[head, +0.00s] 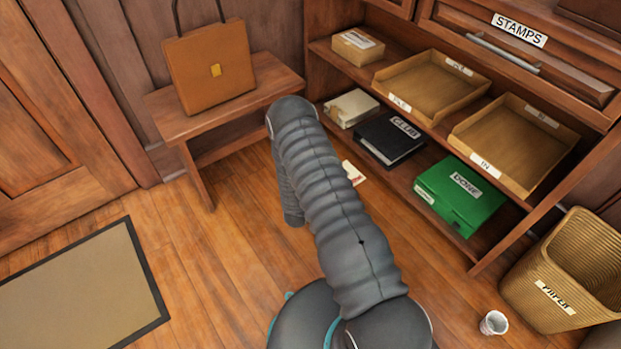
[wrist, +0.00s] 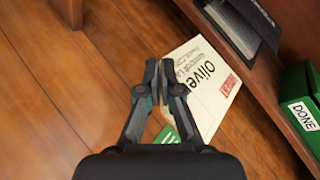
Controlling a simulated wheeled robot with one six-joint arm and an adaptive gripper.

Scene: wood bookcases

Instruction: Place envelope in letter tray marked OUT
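The cream envelope (wrist: 209,88) has black print reading "Oliver", a red stamp and a green patch. In the wrist view its left part lies at the fingers of my gripper (wrist: 163,82). The fingers are close together and look shut on that edge. Whether the envelope touches the floor is unclear. In the head view only a small piece of the envelope (head: 354,173) shows beside my arm, and my gripper is hidden. The right one (head: 485,162) reads IN. The left one (head: 399,102) has a label that appears to read OUT.
A black CLUB binder (head: 391,138) and a green DONE box (head: 460,194) sit on the lower shelf. A bench (head: 222,112) bears a brown bag (head: 210,65). A wicker PAPER basket (head: 554,290) and a white cup (head: 493,322) stand right.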

